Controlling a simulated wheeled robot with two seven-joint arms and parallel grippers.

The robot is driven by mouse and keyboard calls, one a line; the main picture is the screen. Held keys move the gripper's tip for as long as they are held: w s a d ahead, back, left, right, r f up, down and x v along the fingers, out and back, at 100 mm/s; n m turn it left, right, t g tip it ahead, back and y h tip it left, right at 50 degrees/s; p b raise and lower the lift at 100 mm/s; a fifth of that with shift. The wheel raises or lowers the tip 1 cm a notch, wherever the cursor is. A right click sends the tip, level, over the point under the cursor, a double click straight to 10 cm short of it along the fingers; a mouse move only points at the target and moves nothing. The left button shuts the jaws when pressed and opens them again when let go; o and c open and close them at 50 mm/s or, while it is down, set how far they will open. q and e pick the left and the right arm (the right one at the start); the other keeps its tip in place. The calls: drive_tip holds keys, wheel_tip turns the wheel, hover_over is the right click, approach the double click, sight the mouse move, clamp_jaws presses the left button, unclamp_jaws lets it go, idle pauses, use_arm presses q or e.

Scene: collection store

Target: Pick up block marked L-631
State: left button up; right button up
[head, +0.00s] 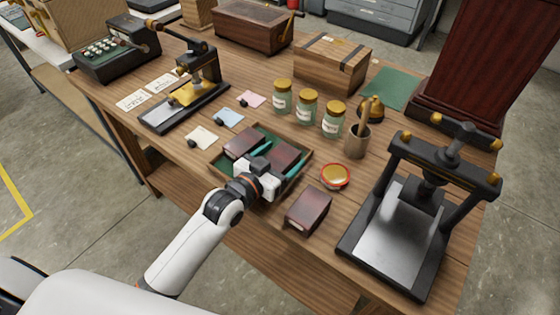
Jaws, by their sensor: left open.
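Three dark red-brown blocks show in the head view. One block (242,142) lies in the left part of a green-lined wooden tray (217,164), and another block (287,154) lies in its right part. A third block (308,208) lies on the bare table, right of and in front of the tray, with a small pale label on its near end. No marking is readable, so I cannot tell which is L-631. My left gripper (261,166) is open over the front of the tray, between the two tray blocks, and hides part of the tray. My right gripper is out of view.
A small tin with a red rim (335,176) sits between the tray and a black press (403,220). Several jars (307,106) and a brush cup (357,140) stand behind. Small tagged cards (202,137) lie to the left. The table's front edge is near the loose block.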

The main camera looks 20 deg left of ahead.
use_arm(q)
drive_tip(key=shift+s, duration=0.1)
drive_tip(key=shift+c, duration=0.2)
drive_tip(key=c, duration=1.1)
